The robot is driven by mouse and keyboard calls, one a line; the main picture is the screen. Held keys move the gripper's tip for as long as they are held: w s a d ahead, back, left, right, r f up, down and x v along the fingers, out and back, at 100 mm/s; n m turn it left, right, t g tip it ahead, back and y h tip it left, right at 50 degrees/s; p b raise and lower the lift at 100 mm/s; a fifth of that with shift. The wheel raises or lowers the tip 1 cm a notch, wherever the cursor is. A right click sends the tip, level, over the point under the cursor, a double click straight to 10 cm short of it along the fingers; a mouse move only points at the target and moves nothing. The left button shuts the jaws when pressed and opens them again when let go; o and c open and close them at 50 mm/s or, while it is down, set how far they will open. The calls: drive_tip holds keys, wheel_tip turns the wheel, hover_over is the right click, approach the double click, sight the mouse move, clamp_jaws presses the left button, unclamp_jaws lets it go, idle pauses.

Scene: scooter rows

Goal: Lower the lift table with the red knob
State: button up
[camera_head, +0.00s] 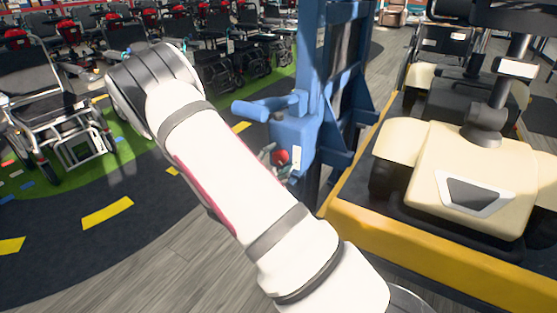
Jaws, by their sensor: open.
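The red knob (281,157) sits on the side of a blue control box (296,140) on the lift's blue mast (315,80). The yellow lift table (440,258) stands to the right of the mast and carries a cream scooter (470,180). My gripper (268,160) shows only in part as dark fingers close beside the knob, mostly behind my white arm. Its fingers are apart. Whether a finger touches the knob cannot be told.
A blue handle (262,108) juts left from the mast above the knob. A wheelchair (55,110) and rows of scooters stand at the left and back. The dark floor with yellow dashes (107,212) is clear at the left.

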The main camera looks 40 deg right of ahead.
drive_tip(key=v, duration=1.1)
drive_tip(key=shift+a, duration=0.4)
drive_tip(key=shift+s, duration=0.1)
drive_tip(key=s+d+r+m+g+y, duration=0.1)
drive_tip(key=s+r+m+g+y, duration=0.2)
drive_tip(key=s+r+m+g, duration=0.35)
drive_tip(key=s+r+m+g+y, duration=0.35)
drive_tip(key=s+r, duration=0.35)
drive_tip(key=s, duration=0.5)
drive_tip(key=s+a+r+m+t+y, duration=0.1)
drive_tip(key=s+a+r+t+y, duration=0.1)
drive_tip(key=s+a+y, duration=0.45)
drive_tip(key=s+a+r+m+t+y, duration=0.15)
drive_tip(key=s+a+y, duration=0.25)
drive_tip(key=s+a, duration=0.45)
wheel_tip(320, 180, up, 28)
drive_tip(key=t+p, duration=0.4)
drive_tip(key=p, duration=2.2)
drive_tip(key=shift+s+d, duration=0.25)
drive_tip(key=shift+s, duration=0.05)
